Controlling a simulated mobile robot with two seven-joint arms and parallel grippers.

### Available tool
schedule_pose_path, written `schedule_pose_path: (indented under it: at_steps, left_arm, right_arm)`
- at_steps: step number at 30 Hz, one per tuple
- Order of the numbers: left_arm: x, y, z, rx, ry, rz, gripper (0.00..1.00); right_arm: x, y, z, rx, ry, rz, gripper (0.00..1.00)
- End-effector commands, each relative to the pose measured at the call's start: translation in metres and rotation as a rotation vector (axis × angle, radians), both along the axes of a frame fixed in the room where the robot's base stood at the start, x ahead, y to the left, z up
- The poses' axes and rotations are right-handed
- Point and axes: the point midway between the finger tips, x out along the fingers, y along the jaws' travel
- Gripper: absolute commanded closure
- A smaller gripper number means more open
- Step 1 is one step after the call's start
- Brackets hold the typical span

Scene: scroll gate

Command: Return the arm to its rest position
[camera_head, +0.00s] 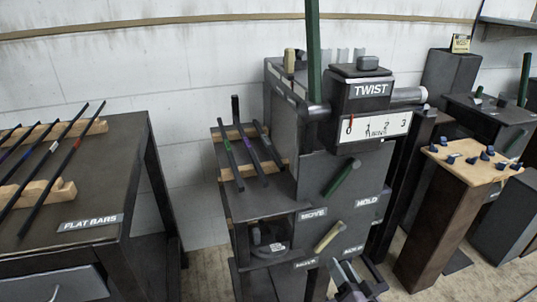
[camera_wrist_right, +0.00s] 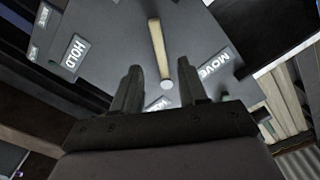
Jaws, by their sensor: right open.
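My right gripper (camera_head: 350,283) is at the bottom of the head view, just in front of the lower part of the dark twist machine (camera_head: 345,185). In the right wrist view my right gripper (camera_wrist_right: 160,85) has its two fingers apart with nothing between them. A pale wooden lever (camera_head: 328,237) on the machine front lies above the gripper; it also shows beyond the fingers in the wrist view (camera_wrist_right: 158,48), apart from them. A green lever (camera_head: 341,178) sits higher, near the MOVE and HOLD labels. My left gripper is not in view.
A dark table (camera_head: 110,185) labelled FLAT BARS, carrying several bars on wooden racks, stands at left. More bars lie on the machine's side shelf (camera_head: 262,200). A pedestal (camera_head: 435,215) with small blue pieces stands at right. A floor gap (camera_head: 208,270) separates table and machine.

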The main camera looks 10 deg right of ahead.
Motion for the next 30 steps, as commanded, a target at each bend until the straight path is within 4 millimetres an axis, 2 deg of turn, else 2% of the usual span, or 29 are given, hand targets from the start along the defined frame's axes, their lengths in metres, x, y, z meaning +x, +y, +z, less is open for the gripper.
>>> schedule_pose_path:
  at_steps: [5, 12, 20, 22, 30]
  left_arm:
    - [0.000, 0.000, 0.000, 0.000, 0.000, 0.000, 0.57]
    - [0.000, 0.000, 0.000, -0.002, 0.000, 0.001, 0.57]
    - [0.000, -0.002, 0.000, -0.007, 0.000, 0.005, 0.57]
    - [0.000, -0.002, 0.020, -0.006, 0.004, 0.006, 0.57]
    - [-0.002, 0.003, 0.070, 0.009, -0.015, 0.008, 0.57]
  right_arm:
    - [-0.024, 0.018, -0.011, -0.092, 0.088, 0.036, 0.57]
    - [-0.100, 0.060, -0.028, -0.390, 0.332, 0.176, 0.57]
    - [-0.175, 0.084, -0.024, -0.642, 0.523, 0.344, 0.57]
    - [-0.175, 0.082, -0.006, -0.658, 0.527, 0.345, 0.57]
    - [-0.178, 0.076, 0.039, -0.670, 0.526, 0.332, 0.57]
